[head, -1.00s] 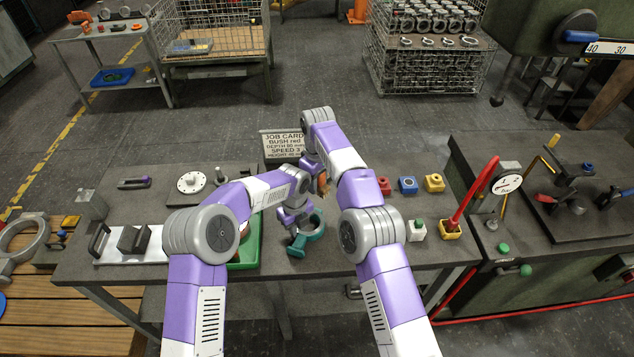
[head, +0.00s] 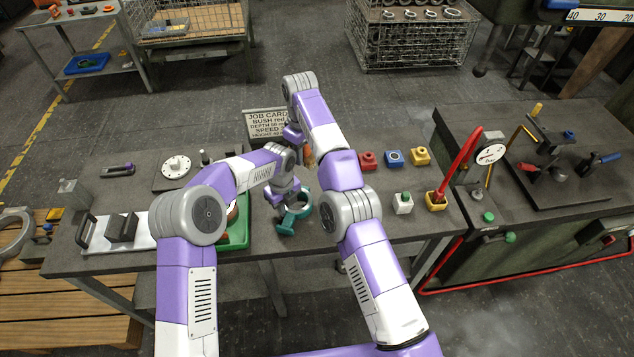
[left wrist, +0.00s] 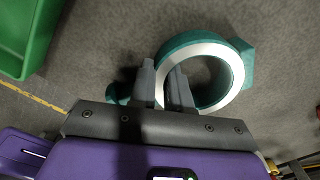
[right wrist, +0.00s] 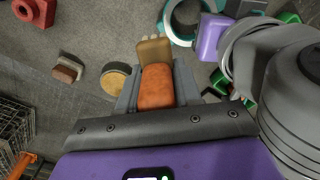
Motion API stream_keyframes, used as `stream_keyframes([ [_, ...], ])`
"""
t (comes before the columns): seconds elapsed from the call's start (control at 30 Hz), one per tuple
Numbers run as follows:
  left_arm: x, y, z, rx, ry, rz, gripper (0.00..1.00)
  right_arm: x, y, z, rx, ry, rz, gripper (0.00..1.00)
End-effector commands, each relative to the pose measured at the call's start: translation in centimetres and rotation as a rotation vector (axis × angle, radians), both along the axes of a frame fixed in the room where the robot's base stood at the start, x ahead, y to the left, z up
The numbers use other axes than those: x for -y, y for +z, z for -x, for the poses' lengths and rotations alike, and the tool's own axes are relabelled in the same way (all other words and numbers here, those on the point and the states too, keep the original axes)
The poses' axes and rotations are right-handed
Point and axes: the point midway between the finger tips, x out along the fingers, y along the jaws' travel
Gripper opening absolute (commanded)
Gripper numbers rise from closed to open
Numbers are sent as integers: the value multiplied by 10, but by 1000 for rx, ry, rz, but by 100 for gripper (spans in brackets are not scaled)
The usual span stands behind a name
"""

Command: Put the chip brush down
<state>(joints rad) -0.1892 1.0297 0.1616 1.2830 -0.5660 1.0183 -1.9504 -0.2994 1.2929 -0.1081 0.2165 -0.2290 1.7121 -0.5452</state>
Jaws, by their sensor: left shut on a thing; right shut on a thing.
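The chip brush, with an orange-brown body (right wrist: 157,88) and tan bristles, is held between the jaws of my right gripper (right wrist: 157,78). In the head view a small part of the brush (head: 308,157) shows between my arms, and my right arm hides most of that gripper. I cannot tell its height above the bench. My left gripper (left wrist: 167,82) is shut on the wall of a teal valve casting (left wrist: 240,65), a ring with a bright machined face. The casting also shows in the head view (head: 286,222), at the bench's front middle.
A green tray (head: 238,236) lies left of the casting. The job card (head: 267,124) stands at the bench's back. A round wooden-topped piece (right wrist: 115,80) lies near the brush.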

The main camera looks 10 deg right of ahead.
Motion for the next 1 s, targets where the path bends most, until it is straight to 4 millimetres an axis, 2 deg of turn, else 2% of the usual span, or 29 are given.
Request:
stream_keyframes([
  [0.27, 1, 3, -1, 5, 1, 2, 0, 17, 2, -2, 0, -64, 0, 0],
  [0.57, 1, 3, -1, 5, 1, 3, 0, 70, 0, 5, 0, -259, 0, 0],
  [0.77, 1, 3, -1, 5, 1, 3, 0, 110, -6, 26, 0, -409, -1, 0],
  [1.0, 1, 3, -2, 6, 1, 3, 0, 154, -19, 66, 1, -594, -1, 0],
])
